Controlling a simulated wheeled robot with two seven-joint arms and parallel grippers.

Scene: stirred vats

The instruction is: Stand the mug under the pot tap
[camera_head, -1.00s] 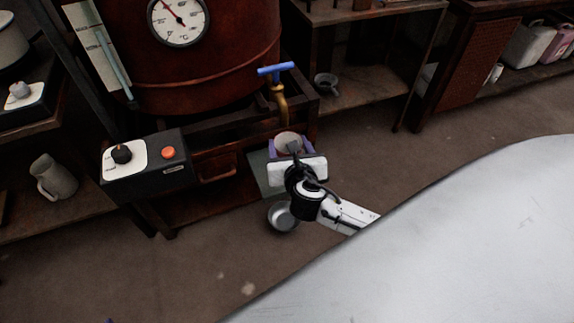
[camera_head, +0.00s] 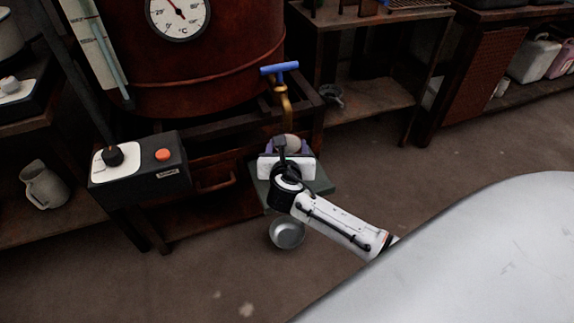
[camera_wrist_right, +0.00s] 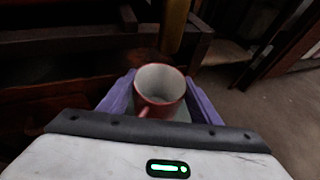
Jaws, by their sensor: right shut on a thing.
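The mug (camera_wrist_right: 158,88) is red outside and pale inside in the right wrist view, upright between the purple fingers of my right gripper (camera_wrist_right: 160,95). The gripper is shut on it. In the head view my right gripper (camera_head: 287,150) hides most of the mug; a pale part of it (camera_head: 291,140) shows. The pot tap (camera_head: 284,92) is brass with a blue handle, on the front of the large red-brown pot (camera_head: 200,80). In the head view the mug appears just below the tap's spout. I cannot tell whether it touches the surface below. My left gripper is not in view.
A grey-green plate (camera_head: 321,181) lies low below the tap. A metal bowl (camera_head: 287,233) sits on the floor in front. A control box (camera_head: 140,170) with an orange button stands left of the tap. A jug (camera_head: 43,186) is at far left. Floor to the right is open.

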